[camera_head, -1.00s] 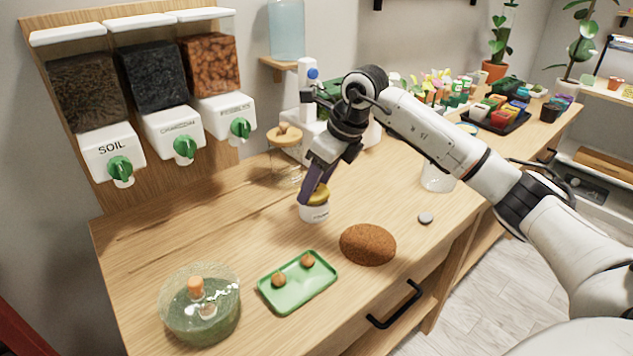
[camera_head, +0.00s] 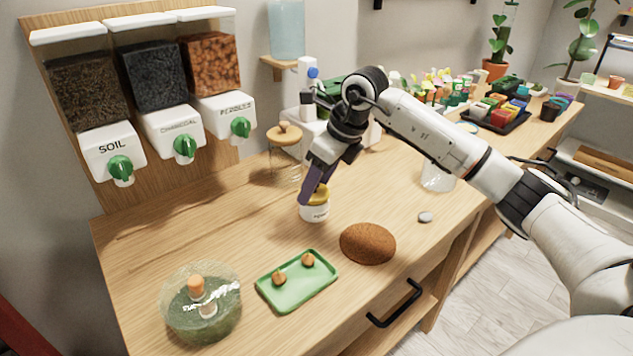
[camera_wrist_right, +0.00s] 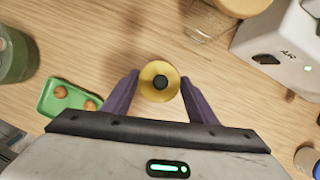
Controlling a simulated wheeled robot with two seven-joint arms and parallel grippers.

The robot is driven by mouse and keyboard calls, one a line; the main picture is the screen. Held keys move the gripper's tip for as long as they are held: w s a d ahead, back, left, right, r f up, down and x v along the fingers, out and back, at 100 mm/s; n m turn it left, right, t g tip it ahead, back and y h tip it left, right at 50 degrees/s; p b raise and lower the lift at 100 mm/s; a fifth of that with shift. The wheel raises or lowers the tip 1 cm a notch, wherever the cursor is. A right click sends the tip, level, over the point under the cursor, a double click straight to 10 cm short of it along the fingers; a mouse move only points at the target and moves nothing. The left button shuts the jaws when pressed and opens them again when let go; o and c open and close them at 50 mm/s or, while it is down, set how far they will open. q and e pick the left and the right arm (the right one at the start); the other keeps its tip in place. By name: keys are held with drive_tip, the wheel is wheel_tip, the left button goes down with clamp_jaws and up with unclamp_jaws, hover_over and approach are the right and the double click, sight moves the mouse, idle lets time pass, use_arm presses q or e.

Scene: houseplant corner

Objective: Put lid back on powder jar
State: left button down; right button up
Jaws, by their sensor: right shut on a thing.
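The white powder jar (camera_head: 314,213) stands upright on the wooden bench, in the middle of the head view. A round yellow lid (camera_head: 320,194) sits at the jar's mouth; whether it is fully seated is hard to tell. In the right wrist view the lid (camera_wrist_right: 149,85) shows from above with a dark centre knob, between the two purple fingers. My right gripper (camera_head: 316,192) points down at the jar and is shut on the lid. It partly hides the lid in the head view, and the lid hides the jar in the wrist view. My left gripper is not in view.
A green tray (camera_head: 297,299) with two small brown balls, a brown mound (camera_head: 368,243) and a glass terrarium (camera_head: 202,318) stand in front. A glass jar with a wooden lid (camera_head: 284,133) stands behind. A grey pebble (camera_head: 425,217) lies right. Bench left of the jar is clear.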

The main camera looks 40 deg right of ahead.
drive_tip(key=o, duration=1.7)
drive_tip(key=shift+c, duration=0.2)
drive_tip(key=shift+r+p, duration=2.85)
drive_tip(key=shift+r, duration=0.7)
clamp_jaws()
drive_tip(key=shift+f, duration=0.2)
